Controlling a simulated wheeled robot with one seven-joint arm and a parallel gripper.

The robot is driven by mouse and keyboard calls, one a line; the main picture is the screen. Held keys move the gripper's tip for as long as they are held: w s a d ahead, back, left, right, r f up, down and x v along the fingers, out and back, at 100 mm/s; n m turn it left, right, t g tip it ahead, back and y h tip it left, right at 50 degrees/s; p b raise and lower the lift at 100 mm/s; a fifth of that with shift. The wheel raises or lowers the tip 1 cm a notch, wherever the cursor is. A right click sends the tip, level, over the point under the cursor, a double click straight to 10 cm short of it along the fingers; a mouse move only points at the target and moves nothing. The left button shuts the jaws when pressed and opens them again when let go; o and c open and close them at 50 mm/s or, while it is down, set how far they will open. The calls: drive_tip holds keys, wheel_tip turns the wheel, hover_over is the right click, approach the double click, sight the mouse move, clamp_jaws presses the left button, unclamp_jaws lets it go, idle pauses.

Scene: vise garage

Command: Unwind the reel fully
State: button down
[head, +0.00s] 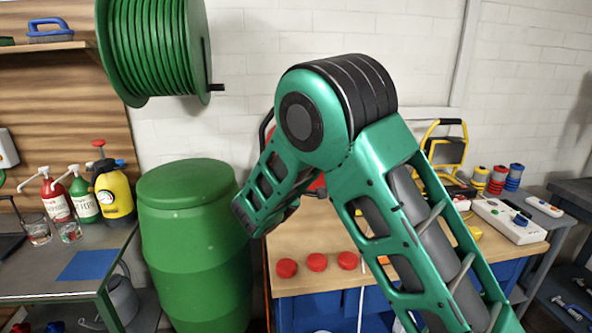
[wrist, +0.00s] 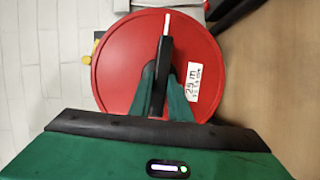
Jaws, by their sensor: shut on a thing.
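The red reel (wrist: 122,62) fills the middle of the wrist view as a round disc, with a white "25 m" label (wrist: 193,82) at its right. A black bar (wrist: 164,75) stands out in front of the disc, with a thin pale piece at its tip. My gripper (wrist: 162,82) is shut on this black bar, one green finger on each side. In the head view only a small part of the red reel (head: 318,184) shows behind my arm. My gripper's fingers are hidden there.
The wooden workbench (head: 300,257) carries three red round pieces (head: 317,262), a white power strip (head: 508,220) and a yellow work lamp (head: 446,148). A green barrel (head: 193,240) stands left of it. A green hose reel (head: 145,50) with a crank hangs above the barrel.

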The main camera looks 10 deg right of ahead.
drive_tip(key=shift+w+d+r, duration=0.15)
drive_tip(key=shift+d, duration=0.2)
drive_tip(key=c, duration=1.8)
unclamp_jaws()
drive_tip(key=shift+o, duration=0.8)
drive_tip(key=shift+w, duration=0.15)
drive_tip(key=shift+a, duration=0.1)
drive_tip(key=shift+f, duration=0.2)
drive_tip(key=v, duration=1)
drive_tip(key=shift+s, duration=0.35)
drive_tip(key=shift+a, duration=0.1)
